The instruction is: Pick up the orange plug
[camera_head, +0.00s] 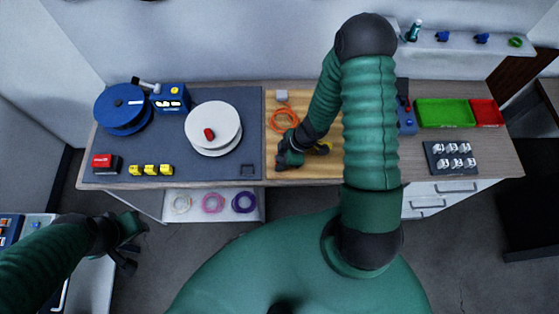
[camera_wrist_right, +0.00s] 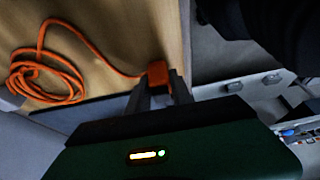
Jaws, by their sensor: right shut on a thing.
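The orange plug (camera_wrist_right: 157,74) sits between the fingertips of my right gripper (camera_wrist_right: 162,88) in the right wrist view. The gripper is shut on it over the wooden board. An orange cable (camera_head: 284,119) lies coiled on the board and runs to the plug; it also shows in the right wrist view (camera_wrist_right: 50,82). In the head view my right gripper (camera_head: 283,160) is at the board's front left, and its fingers hide the plug. My left gripper (camera_head: 132,242) is low at the left, away from the table, with its fingers apart and nothing seen between them.
The wooden board (camera_head: 309,95) lies right of a dark grey mat (camera_head: 240,104). On the mat stand a blue spool (camera_head: 122,106), a white spool (camera_head: 213,124) and yellow blocks (camera_head: 151,170). Green (camera_head: 445,113) and red (camera_head: 486,113) trays stand at the right.

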